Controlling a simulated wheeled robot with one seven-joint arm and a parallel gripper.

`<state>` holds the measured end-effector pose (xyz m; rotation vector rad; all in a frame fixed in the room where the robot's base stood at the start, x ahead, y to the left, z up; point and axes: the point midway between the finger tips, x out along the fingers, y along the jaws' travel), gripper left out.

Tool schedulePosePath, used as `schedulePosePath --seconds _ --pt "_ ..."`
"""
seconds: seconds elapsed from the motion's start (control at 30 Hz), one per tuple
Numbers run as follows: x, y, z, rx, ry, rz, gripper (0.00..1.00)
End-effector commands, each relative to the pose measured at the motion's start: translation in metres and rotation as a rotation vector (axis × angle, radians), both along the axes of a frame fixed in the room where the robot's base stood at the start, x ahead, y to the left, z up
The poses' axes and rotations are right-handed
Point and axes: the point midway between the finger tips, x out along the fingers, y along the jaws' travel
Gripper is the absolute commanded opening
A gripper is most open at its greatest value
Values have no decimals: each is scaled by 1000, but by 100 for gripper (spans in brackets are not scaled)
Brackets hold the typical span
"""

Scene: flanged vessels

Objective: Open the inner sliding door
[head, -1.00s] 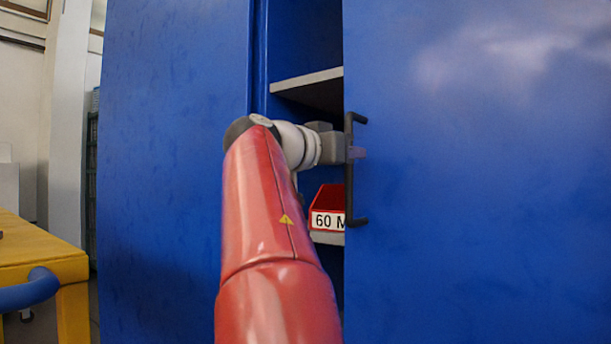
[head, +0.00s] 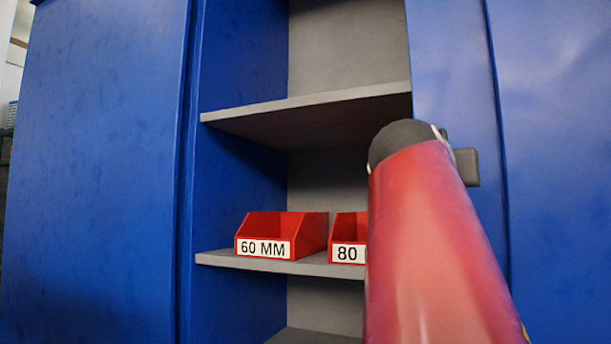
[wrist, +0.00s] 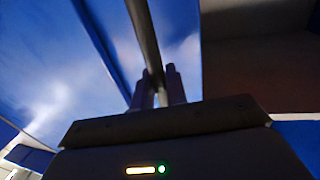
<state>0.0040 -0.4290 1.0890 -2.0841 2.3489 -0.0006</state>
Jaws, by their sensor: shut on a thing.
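The blue sliding door (head: 450,70) stands to the right of a wide opening in the blue cabinet. Its dark bar handle (wrist: 145,38) shows in the wrist view, running up between the fingers of my gripper (wrist: 158,88). The gripper is shut on this handle. In the head view my red arm hides the handle and the fingertips, and only a small grey part of the gripper shows against the door.
Inside the opening are grey shelves (head: 300,107). A red bin marked 60 MM (head: 283,235) and a partly hidden red bin marked 80 (head: 347,240) stand on a lower shelf. Blue panels flank the opening at left (head: 100,170) and far right (head: 555,150).

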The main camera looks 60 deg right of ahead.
Motion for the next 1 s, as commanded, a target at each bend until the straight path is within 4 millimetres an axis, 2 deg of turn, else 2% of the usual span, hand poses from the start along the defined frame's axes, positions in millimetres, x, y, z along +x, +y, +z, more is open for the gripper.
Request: schedulePosePath --seconds 0.1,0.2,0.63,0.67,0.77,0.8,1.0 --pt "-14 -1 0 2 -1 0 0" --pt "-20 -2 0 1 0 2 0" --pt "-23 -2 0 -1 1 2 0" --pt "-23 -2 0 -1 1 2 17" --pt "-23 -2 0 -1 1 1 30" --pt "-23 -2 0 -1 1 1 32" --pt "-23 -2 0 -1 1 1 32"
